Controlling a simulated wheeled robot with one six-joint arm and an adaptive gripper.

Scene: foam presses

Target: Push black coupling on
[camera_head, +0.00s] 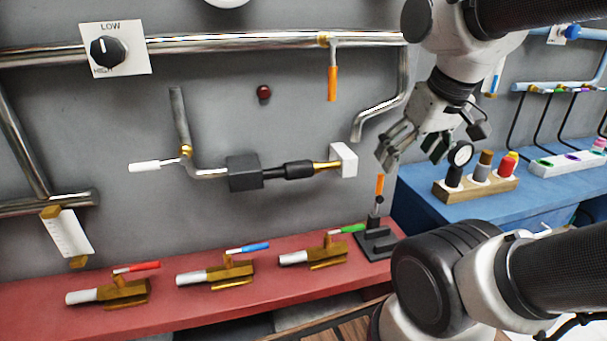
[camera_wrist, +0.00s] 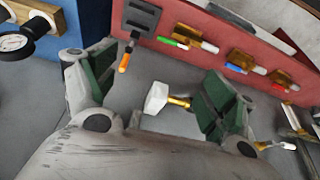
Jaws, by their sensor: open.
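The black coupling (camera_head: 290,170) is a dark cylinder on the wall pipe line in the head view. It sits between a square black block (camera_head: 245,173) on its left and a brass stem (camera_head: 325,166) with a white block (camera_head: 344,160) on its right. My gripper (camera_head: 411,150) is open and empty, to the right of the white block and apart from it. In the wrist view, the white block (camera_wrist: 157,98) and brass stem (camera_wrist: 180,101) show between my spread fingers (camera_wrist: 150,85). The coupling is hidden there behind the right finger.
Red, blue and green-handled brass valves (camera_head: 122,290) lie on the red shelf (camera_head: 60,315). A black stand (camera_head: 375,243) with an orange-handled lever stands at its right end. A wooden holder (camera_head: 475,188) with a gauge (camera_head: 459,155) stands on the blue table. Pipes run above.

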